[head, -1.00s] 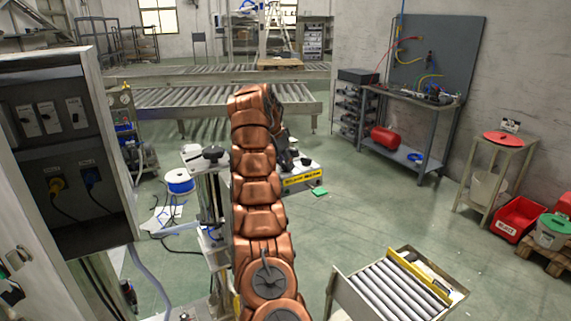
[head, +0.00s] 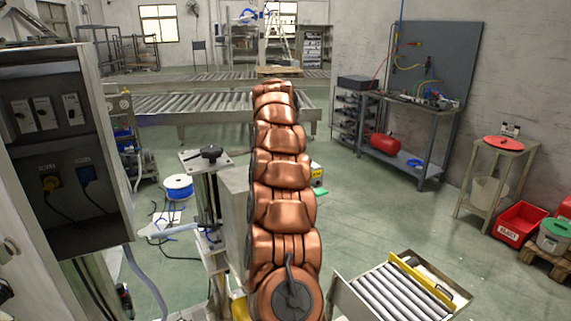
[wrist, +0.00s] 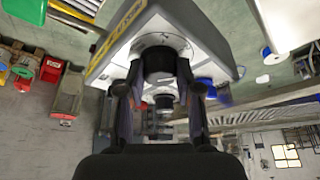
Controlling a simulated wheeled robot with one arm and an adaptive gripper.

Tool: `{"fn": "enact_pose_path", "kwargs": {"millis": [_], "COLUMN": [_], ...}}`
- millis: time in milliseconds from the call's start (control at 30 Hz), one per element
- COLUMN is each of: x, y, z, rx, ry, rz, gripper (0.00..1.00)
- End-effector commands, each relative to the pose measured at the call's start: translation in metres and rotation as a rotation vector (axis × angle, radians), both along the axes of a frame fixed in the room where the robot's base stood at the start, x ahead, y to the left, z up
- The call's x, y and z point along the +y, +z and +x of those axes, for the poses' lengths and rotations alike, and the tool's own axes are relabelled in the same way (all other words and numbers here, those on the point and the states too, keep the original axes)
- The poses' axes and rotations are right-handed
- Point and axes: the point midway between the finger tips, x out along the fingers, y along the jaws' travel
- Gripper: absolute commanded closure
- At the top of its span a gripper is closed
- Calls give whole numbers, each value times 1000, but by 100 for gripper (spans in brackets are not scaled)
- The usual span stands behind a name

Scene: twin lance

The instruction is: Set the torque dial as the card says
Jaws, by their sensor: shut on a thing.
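In the wrist view my gripper (wrist: 160,88) has its two fingers on either side of a dark round knob (wrist: 160,60), and is shut on it. The knob stands on the pale face of a grey box (wrist: 207,32) with a yellow label (wrist: 122,20). I cannot tell whether this knob is the torque dial. No readable card is in view.
A post with a black knob (head: 211,152) stands close left of my arm. A grey cabinet (head: 112,130) is at the left. A roller stand (head: 400,290) is at the front right. A workbench (head: 425,105) and red bin (head: 520,222) are at the right.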

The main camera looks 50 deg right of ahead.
Motion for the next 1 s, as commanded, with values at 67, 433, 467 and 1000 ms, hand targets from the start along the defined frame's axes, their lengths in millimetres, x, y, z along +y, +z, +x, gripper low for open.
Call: {"fn": "enact_pose_path", "kwargs": {"millis": [67,433,467,1000], "x": [0,0,0,0], "y": [-1,-3,-3,-4], "z": [-2,-2,-2,-2], "rx": [4,8,8,7], "ry": [54,229,237,264], "rz": [6,8,7,7], "gripper": [100,100,100,100]}}
